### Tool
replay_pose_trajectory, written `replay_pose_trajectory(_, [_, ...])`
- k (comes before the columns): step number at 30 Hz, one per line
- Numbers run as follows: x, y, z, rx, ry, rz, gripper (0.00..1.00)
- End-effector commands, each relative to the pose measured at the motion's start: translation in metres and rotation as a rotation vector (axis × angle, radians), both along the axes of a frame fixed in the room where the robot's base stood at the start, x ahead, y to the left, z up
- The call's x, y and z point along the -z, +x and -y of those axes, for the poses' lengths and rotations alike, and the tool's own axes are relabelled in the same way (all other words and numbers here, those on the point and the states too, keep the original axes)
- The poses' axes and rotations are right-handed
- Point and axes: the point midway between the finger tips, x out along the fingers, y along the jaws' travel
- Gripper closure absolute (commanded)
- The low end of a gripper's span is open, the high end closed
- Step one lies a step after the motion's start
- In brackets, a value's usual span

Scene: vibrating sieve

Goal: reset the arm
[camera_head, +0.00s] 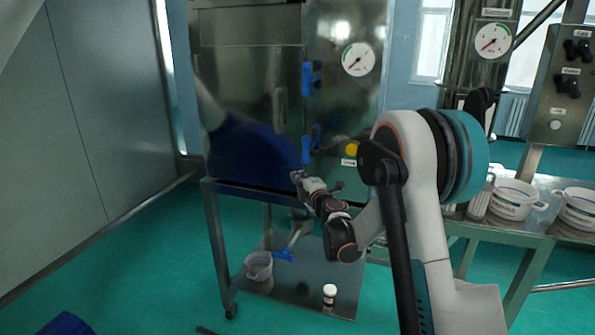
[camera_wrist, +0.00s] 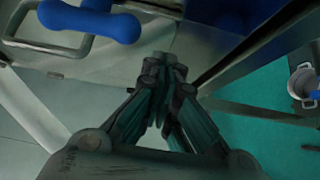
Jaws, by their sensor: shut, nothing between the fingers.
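My arm rises at the right of the head view and bends down to the left. My gripper (camera_head: 297,175) is in front of the steel cabinet's lower part, near the top edge of the stand below it. In the wrist view my gripper (camera_wrist: 167,60) has its fingertips together, with nothing between them. A blue handle (camera_wrist: 95,20) on a grey bracket is close beyond the fingers at the upper left of the wrist view. I cannot tell whether the gripper touches anything.
The steel cabinet (camera_head: 245,85) has two blue handles (camera_head: 311,78) and a gauge (camera_head: 358,59). A lower shelf (camera_head: 300,293) bears a pot (camera_head: 259,267) and a small white bottle (camera_head: 329,294). White pots (camera_head: 513,203) stand on a bench at right. Green floor at left front is mostly clear.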

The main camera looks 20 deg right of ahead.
Motion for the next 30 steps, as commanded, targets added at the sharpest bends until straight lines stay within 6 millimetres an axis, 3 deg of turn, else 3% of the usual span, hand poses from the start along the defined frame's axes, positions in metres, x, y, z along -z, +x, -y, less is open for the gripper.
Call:
replay_pose_trajectory(3, [-0.002,-0.025,0.003,-0.001,0.000,0.000,1.00])
replay_pose_trajectory(9, [-0.001,-0.051,0.007,-0.002,0.000,0.000,1.00])
replay_pose_trajectory(18, [-0.005,-0.062,0.008,0.005,0.012,0.002,1.00])
replay_pose_trajectory(23, [-0.040,-0.074,0.013,0.066,0.105,0.016,1.00])
replay_pose_trajectory(30, [-0.103,-0.119,0.028,0.226,0.358,0.013,1.00])
